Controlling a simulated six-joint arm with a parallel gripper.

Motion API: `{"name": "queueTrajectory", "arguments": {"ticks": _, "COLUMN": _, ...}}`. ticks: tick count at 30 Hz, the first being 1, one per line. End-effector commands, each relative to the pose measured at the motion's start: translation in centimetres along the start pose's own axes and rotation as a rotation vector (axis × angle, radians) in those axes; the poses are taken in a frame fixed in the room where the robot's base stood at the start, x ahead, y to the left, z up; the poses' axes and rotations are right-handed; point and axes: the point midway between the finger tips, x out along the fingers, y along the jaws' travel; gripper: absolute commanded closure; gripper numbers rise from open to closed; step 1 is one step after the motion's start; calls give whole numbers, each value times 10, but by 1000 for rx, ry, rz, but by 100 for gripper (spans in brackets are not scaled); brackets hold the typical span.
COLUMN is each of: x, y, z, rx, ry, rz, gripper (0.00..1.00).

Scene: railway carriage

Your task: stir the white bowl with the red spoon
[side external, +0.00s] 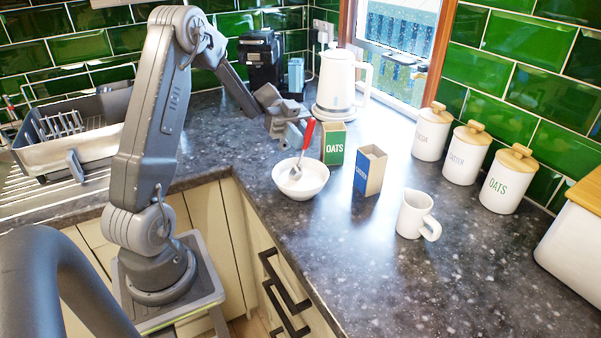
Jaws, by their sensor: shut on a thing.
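The white bowl (300,188) stands upright on the dark speckled counter near its front edge. The red spoon (309,134) has a red handle and a metal end. It stands tilted, with its metal end down inside the bowl and its handle rising to the upper right. My gripper (299,131) is above the bowl, shut on the red spoon near the top of its handle. The fingers are small in this view, and their exact contact with the handle is hard to see. The bowl's contents cannot be made out.
A green oats box (333,144) stands close behind the bowl, and a blue and brown box (369,171) to its right. The counter's right front is clear.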

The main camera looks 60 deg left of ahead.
Motion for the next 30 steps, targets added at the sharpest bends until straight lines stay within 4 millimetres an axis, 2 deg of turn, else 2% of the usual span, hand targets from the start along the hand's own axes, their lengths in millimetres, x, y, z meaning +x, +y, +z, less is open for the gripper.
{"name": "queueTrajectory", "arguments": {"ticks": 4, "x": 7, "y": 4, "z": -1, "rx": 0, "ry": 1, "rz": 1, "gripper": 100}}
{"name": "queueTrajectory", "arguments": {"ticks": 13, "x": 7, "y": -5, "z": -6, "rx": 1, "ry": -1, "rz": 1, "gripper": 100}}
{"name": "queueTrajectory", "arguments": {"ticks": 30, "x": -5, "y": 1, "z": -58, "rx": 3, "ry": -2, "rz": 0, "gripper": 100}}
